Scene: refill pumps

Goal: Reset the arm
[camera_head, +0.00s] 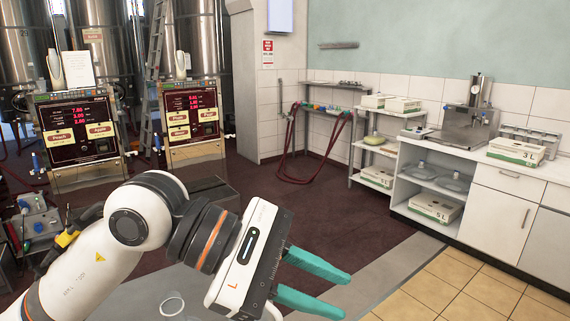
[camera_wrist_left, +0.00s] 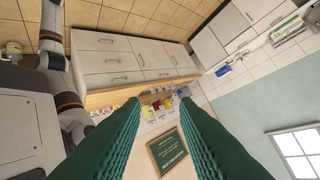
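My left arm comes in from the lower left in the head view and bends over at the elbow. My left gripper (camera_head: 317,284) has teal fingers that point right and slightly down, with a gap between them. In the left wrist view the two ribbed teal fingers (camera_wrist_left: 158,115) stand apart and nothing is between them. The left gripper is open and empty, held in the air and touching nothing that shows. My right gripper does not show in the head view.
Two refill pumps (camera_head: 82,128) (camera_head: 192,112) stand at the back left before steel tanks (camera_head: 98,38). A white counter (camera_head: 505,200) and a shelf with boxes (camera_head: 376,178) line the right wall. A red hose (camera_head: 318,152) hangs at the back. The dark floor between is clear.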

